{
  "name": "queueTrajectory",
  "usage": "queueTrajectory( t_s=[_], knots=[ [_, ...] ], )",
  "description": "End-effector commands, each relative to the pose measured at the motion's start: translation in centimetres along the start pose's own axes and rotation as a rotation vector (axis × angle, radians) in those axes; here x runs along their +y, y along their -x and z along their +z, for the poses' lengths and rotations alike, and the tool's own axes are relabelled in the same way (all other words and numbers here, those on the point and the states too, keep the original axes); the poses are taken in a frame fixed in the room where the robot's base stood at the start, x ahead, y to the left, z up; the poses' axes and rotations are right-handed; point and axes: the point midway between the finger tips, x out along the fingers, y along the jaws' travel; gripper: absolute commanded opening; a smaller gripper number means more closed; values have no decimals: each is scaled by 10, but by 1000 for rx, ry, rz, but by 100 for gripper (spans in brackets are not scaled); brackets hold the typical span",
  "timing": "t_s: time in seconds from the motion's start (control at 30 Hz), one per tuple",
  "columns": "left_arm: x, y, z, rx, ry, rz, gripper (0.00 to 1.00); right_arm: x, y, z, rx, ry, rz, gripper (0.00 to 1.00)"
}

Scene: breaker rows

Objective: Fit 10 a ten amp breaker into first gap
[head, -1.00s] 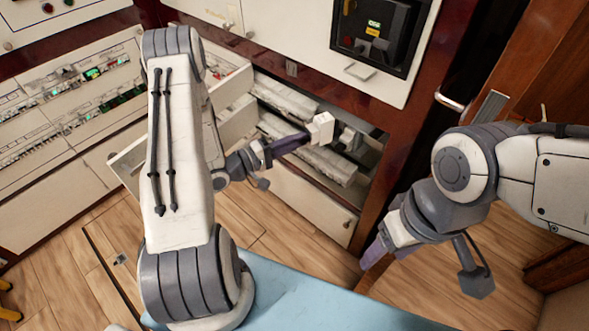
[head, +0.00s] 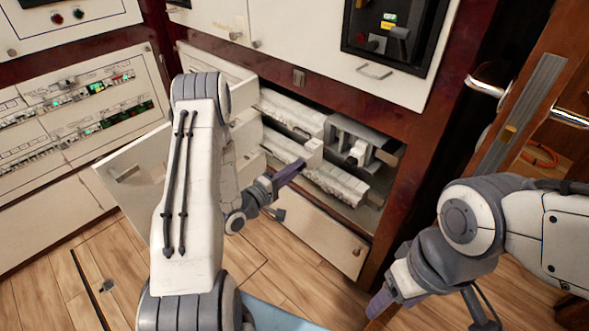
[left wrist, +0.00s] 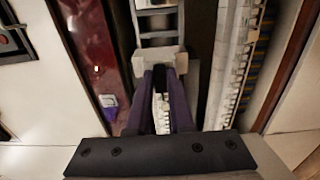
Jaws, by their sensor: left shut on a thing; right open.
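My left gripper (head: 298,167) is shut on a small white breaker (head: 313,150) in front of the open cabinet. In the left wrist view the pale breaker (left wrist: 157,60) sits at the tips of the purple fingers (left wrist: 160,92). Behind it in the head view are the upper white breaker row (head: 290,107) and the lower row (head: 337,184). I cannot tell whether the breaker touches a row, and no gap or rating mark can be made out. My right gripper (head: 378,303) is open and empty at the lower right, away from the cabinet.
A grey bracket (head: 368,135) with a white block stands at the right end of the cabinet opening. An open cabinet door (head: 135,172) lies left of my left arm. A breaker panel (head: 80,110) is at the far left. Wooden floor (head: 110,255) lies in front.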

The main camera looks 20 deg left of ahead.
Motion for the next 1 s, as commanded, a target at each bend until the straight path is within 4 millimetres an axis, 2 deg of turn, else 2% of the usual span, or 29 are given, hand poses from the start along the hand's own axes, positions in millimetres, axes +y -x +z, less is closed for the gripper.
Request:
queueTrajectory(
  t_s=[0.6,1.0],
  knots=[
    [1,-51,1,-4,-2,2,0,0,3,0,0,0,0,64],
    [1,-58,0,-1,-1,2,0,0,3,0,0,0,0,64]
  ],
)
